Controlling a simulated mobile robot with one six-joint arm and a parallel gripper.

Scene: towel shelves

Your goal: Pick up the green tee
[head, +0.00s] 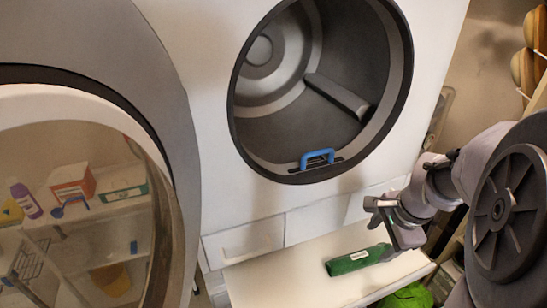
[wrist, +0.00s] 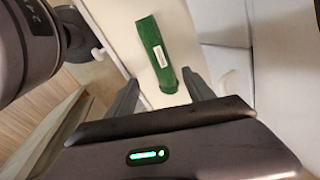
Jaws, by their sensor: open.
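The green tee (head: 357,260) looks like a narrow, dark green folded bundle with a white label. It lies on the pale ledge below the washer drum in the head view. In the wrist view the green tee (wrist: 152,47) stretches away from me, its near end close to the space between my fingers. My gripper (head: 385,228) is just above the right end of the tee in the head view. In the wrist view my gripper (wrist: 162,84) is open, one finger on each side of the tee's near end. Whether they touch it, I cannot tell.
The white washer (head: 258,194) has an open drum with a blue handle (head: 317,157) at its lower rim. Its round door (head: 160,160) stands open at left. A bright green cloth (head: 408,296) is low at right, below the pale ledge (head: 275,280). The ledge's left part is clear.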

